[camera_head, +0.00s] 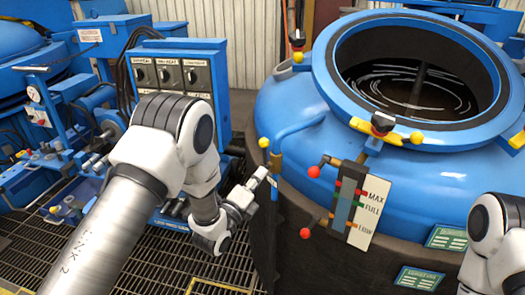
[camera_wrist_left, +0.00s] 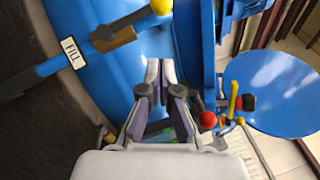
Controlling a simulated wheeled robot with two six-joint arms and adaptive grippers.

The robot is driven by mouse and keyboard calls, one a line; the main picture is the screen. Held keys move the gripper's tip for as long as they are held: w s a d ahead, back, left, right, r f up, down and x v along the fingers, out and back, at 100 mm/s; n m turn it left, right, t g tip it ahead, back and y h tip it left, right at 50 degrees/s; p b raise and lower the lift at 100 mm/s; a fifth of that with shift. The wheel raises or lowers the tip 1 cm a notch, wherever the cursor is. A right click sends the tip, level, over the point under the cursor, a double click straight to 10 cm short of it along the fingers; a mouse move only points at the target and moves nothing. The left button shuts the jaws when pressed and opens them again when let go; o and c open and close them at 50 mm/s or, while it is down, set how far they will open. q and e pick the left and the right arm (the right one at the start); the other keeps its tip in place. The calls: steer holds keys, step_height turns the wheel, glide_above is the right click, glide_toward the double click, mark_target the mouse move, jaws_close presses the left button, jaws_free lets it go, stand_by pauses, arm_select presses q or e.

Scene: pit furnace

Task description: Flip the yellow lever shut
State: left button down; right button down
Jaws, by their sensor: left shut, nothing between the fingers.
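The yellow lever ends in a round yellow knob (camera_head: 264,142) beside the upright blue pipe on the near left side of the large blue furnace vessel (camera_head: 290,105). In the left wrist view the knob (camera_wrist_left: 162,7) is at the top edge, on a grey arm from a brass valve body (camera_wrist_left: 115,40). A "FILL" label (camera_wrist_left: 72,50) is on the pipe. The lever's exact angle to the pipe is unclear. My left gripper (camera_head: 264,175) is shut and empty, its tips just below the knob in the head view. In the wrist view its tips (camera_wrist_left: 159,64) are apart from the knob. My right gripper is out of view.
A gauge board (camera_head: 366,205) marked MAX, FULL and LOW, with red-knobbed levers (camera_head: 313,172), stands right of the pipe. A blue control box (camera_head: 180,75) with dials is behind my left arm. Dark floor grating (camera_head: 175,265) lies below. My right arm (camera_head: 495,235) shows at the right edge.

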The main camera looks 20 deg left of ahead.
mark_target(264, 157)
arm_select(q)
steer(key=w, duration=0.2)
steer(key=w+r+p, duration=0.1)
steer(key=w, duration=0.1)
steer(key=w+r+p, duration=0.1)
steer(key=w, duration=0.1)
steer(key=shift+a, duration=0.15)
steer(key=shift+w+a, duration=0.3)
steer(key=shift+w, duration=0.05)
